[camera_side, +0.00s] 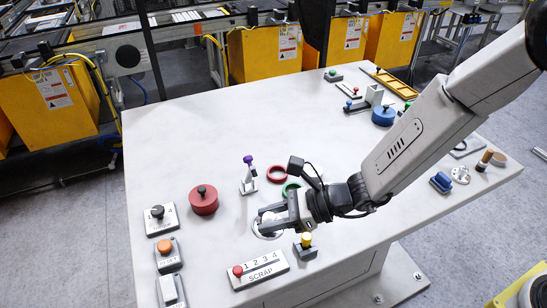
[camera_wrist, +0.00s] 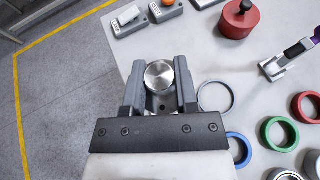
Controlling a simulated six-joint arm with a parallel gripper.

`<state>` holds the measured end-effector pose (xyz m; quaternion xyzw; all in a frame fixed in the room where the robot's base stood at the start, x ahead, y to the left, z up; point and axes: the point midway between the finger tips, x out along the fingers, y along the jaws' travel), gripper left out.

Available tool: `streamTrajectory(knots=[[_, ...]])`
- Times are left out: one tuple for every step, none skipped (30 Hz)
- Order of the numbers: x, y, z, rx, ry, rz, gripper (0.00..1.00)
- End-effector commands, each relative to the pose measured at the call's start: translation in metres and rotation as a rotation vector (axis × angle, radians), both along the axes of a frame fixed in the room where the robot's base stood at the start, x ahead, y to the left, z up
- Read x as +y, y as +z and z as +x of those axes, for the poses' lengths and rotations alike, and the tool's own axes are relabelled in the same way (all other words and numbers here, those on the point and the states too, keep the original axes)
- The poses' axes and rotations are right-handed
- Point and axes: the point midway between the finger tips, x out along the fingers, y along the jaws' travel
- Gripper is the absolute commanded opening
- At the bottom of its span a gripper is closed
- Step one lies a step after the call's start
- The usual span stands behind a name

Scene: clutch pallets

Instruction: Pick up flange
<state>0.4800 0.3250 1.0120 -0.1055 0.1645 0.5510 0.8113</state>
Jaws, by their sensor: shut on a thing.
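The flange (camera_wrist: 159,75) is a silvery round metal piece with a smooth top. In the wrist view it sits between the two fingers of my gripper (camera_wrist: 159,88), which are shut on its sides. A small dark hole shows just below the round top, toward the palm. In the side view my gripper (camera_side: 271,213) is low over the front part of the white table, and the fingers mostly hide the flange there. I cannot tell whether the flange touches the table.
A grey ring (camera_wrist: 215,96) lies right of my fingers; blue (camera_wrist: 239,149), green (camera_wrist: 280,134) and red (camera_wrist: 308,107) rings lie beyond. A red knobbed pot (camera_side: 204,200), a purple-topped lever (camera_side: 249,175), a SCRAP panel (camera_side: 259,270) and a yellow button (camera_side: 306,243) stand close by.

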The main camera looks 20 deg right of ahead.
Motion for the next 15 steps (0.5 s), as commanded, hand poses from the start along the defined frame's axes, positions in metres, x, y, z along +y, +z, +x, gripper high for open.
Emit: streamTrajectory(knots=[[-0.002, 0.004, -0.003, -0.002, -0.001, 0.002, 0.00], [-0.004, 0.004, -0.005, -0.002, -0.001, 0.002, 0.00], [-0.005, 0.005, -0.007, -0.001, -0.001, 0.002, 0.00], [-0.006, 0.006, -0.008, -0.001, -0.001, 0.002, 0.00], [-0.007, 0.007, -0.009, -0.001, -0.001, 0.003, 0.00], [-0.008, 0.007, -0.011, -0.001, -0.001, 0.003, 0.00], [-0.008, 0.008, -0.011, -0.001, -0.001, 0.003, 0.00], [-0.009, 0.008, -0.012, -0.001, -0.001, 0.003, 0.00], [-0.009, 0.008, -0.013, -0.001, -0.001, 0.003, 0.00], [-0.009, 0.008, -0.013, -0.001, -0.001, 0.003, 0.00], [-0.009, 0.008, -0.014, -0.001, -0.001, 0.003, 0.00], [-0.010, 0.009, -0.014, -0.001, -0.001, 0.003, 0.00], [-0.010, 0.009, -0.014, -0.001, -0.001, 0.003, 0.00], [-0.010, 0.009, -0.014, -0.001, -0.001, 0.003, 0.00], [-0.010, 0.009, -0.014, -0.001, -0.001, 0.003, 0.00]])
